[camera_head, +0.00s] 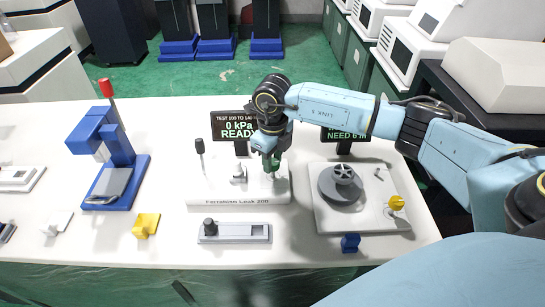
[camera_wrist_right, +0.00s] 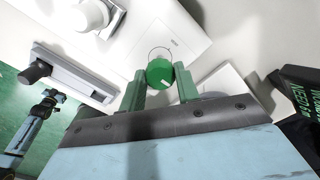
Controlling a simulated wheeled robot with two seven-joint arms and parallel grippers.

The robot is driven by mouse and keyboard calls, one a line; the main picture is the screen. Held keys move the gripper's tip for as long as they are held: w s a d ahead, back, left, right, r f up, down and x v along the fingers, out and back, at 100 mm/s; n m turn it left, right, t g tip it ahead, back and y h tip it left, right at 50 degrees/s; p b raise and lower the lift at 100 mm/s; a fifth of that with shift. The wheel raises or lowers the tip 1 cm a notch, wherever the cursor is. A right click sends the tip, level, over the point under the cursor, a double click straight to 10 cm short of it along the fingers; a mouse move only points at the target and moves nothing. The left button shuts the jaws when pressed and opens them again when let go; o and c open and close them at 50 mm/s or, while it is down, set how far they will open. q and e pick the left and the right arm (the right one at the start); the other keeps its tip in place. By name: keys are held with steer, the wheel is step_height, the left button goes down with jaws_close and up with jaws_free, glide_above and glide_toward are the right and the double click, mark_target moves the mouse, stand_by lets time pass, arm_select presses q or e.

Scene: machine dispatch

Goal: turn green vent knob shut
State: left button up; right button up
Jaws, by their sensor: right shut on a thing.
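The green vent knob (camera_wrist_right: 160,72) shows in the right wrist view, round and with a small pale mark on its face. My right gripper (camera_head: 272,164) reaches down over the right side of the white leak tester (camera_head: 235,193) in the head view. It is shut on the knob, with one green finger on each side of it. In the head view the gripper mostly hides the knob, so its turn angle is hard to tell. The tester's display (camera_head: 236,128) reads 0 kPa READY.
Right of the tester is a pale plate with a grey disc (camera_head: 340,184) and a yellow knob (camera_head: 396,203). A grey fixture (camera_head: 234,232) lies in front. A blue press (camera_head: 115,160) and a yellow block (camera_head: 146,225) stand left.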

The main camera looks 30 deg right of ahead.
mark_target(273, 162)
steer(key=shift+m, duration=0.4)
steer(key=o, duration=1)
steer(key=shift+r, duration=0.1)
step_height(273, 162, up, 13)
steer(key=shift+r, duration=0.15)
stand_by(0.4)
